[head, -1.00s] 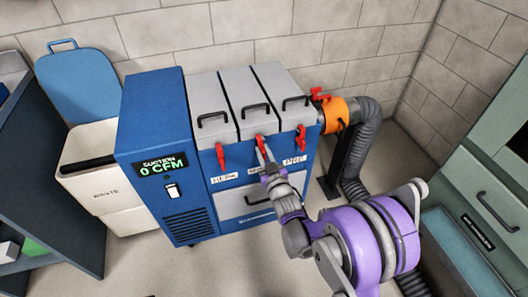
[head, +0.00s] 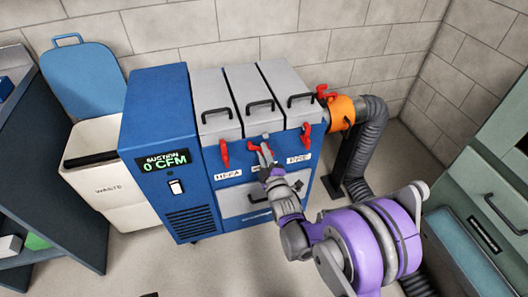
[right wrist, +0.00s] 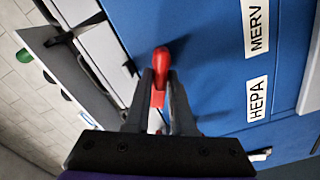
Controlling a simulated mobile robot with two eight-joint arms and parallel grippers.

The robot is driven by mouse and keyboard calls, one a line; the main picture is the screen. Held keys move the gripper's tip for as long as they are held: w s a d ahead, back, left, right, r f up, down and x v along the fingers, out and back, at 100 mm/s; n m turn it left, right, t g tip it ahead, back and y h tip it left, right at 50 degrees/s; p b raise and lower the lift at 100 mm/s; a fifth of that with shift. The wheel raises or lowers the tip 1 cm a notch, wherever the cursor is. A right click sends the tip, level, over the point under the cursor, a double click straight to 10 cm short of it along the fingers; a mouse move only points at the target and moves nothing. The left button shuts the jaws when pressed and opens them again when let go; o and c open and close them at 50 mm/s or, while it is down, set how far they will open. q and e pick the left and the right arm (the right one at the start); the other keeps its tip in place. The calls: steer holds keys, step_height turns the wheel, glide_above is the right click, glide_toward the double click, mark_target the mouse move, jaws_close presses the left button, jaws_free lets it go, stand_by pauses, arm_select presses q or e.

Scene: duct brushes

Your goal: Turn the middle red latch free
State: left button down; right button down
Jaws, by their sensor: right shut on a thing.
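The middle red latch (head: 254,149) is on the front of the blue suction unit (head: 160,105), below the middle grey lid (head: 260,92). My right gripper (head: 265,152) is shut on it and partly hides it. In the right wrist view the red latch (right wrist: 161,65) stands between the fingers of the gripper (right wrist: 162,90) and lies sideways relative to the labels. The left red latch (head: 224,152) hangs down, and the right red latch (head: 306,134) also hangs. All three lids look closed. My left gripper is not in view.
An orange collar (head: 341,113) with a red handle joins a grey hose (head: 373,130) at the unit's right side. A white waste bin (head: 105,180) stands at the left. A green cabinet (head: 490,190) stands at the right. The floor in front is partly clear.

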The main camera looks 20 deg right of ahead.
steer(key=n, duration=0.2)
steer(key=f+n, duration=0.1)
steer(key=n, duration=0.2)
steer(key=shift+a+n+b, duration=0.15)
steer(key=shift+n+b, duration=0.15)
stand_by(0.4)
steer(key=c, duration=0.9)
jaws_free()
steer(key=shift+s, duration=0.1)
steer(key=s, duration=1)
steer(key=shift+s+d+p, duration=0.2)
steer(key=shift+s+p, duration=0.15)
